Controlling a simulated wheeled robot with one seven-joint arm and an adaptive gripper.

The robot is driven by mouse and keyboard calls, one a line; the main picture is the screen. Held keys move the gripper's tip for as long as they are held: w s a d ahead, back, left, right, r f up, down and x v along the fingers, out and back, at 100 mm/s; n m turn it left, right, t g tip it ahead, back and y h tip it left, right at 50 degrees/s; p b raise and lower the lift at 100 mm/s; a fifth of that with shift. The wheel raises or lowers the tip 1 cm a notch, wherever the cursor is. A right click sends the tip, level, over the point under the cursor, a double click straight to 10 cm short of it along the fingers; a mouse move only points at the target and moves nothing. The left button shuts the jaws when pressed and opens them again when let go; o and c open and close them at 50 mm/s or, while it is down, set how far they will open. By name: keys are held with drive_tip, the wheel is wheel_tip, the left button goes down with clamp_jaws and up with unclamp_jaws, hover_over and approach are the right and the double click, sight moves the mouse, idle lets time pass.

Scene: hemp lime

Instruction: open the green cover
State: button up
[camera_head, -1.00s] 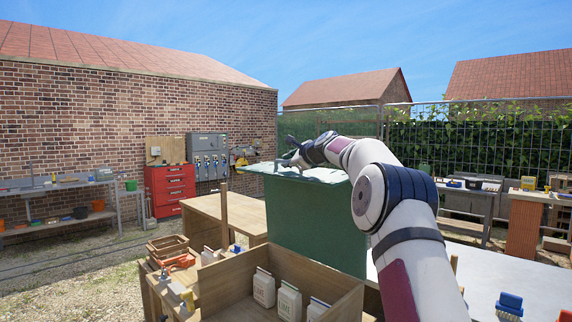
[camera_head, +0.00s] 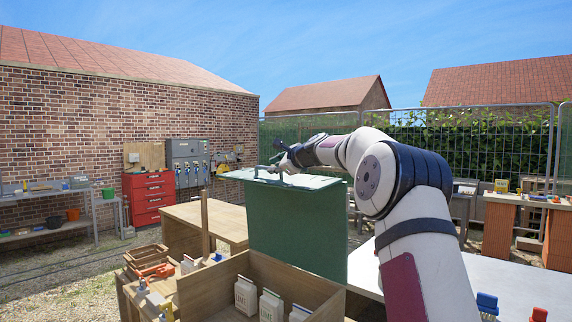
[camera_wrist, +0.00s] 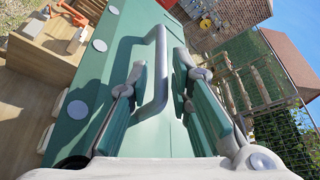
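The green cover (camera_head: 318,183) shows in the head view as a pale, flat top over a tall dark green face (camera_head: 297,225). In the wrist view its green surface (camera_wrist: 122,50) fills the middle and carries a grey-green bar handle (camera_wrist: 162,72). My gripper (camera_head: 279,164) is over the far left part of the top. In the wrist view my gripper (camera_wrist: 160,62) has its two fingers apart, one on each side of the handle, with gaps visible between. I cannot tell how deep the fingers reach around the bar.
An open wooden crate (camera_head: 224,290) with white cartons (camera_head: 270,305) stands in front of the green face. A wooden table (camera_head: 222,215) is behind left, and a pale tabletop (camera_head: 515,285) is at the right. A red drawer cabinet (camera_head: 149,196) stands by the brick wall.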

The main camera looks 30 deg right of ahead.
sight(287, 183)
drive_tip(key=v, duration=0.7)
drive_tip(key=shift+s, duration=0.1)
drive_tip(key=s+a+f+n+g+y, duration=0.1)
drive_tip(key=s+a+f+n+g, duration=0.1)
drive_tip(key=s+a+n, duration=0.45)
drive_tip(key=s+a+f+n+g, duration=0.2)
drive_tip(key=s+a, duration=0.1)
drive_tip(key=a, duration=0.6)
drive_tip(key=s+a+f+n+g+y, duration=0.1)
drive_tip(key=s+a+f+n, duration=0.1)
drive_tip(key=s+a+n, duration=0.45)
drive_tip(key=s+a+f+n+g, duration=0.2)
drive_tip(key=s+f, duration=0.3)
drive_tip(key=s, duration=0.6)
drive_tip(key=s+a+f+n+g+h, duration=0.1)
drive_tip(key=s+f+n, duration=0.4)
drive_tip(key=s, duration=0.6)
drive_tip(key=s+a+f+n+g+h, duration=0.1)
drive_tip(key=s+f+n, duration=0.3)
drive_tip(key=s, duration=0.7)
wheel_tip(287, 183, down, 2)
drive_tip(key=shift+s+a+f+g, duration=0.15)
drive_tip(key=shift+s+a+g, duration=0.05)
drive_tip(key=shift+a+g, duration=0.65)
drive_tip(key=shift+o, duration=0.2)
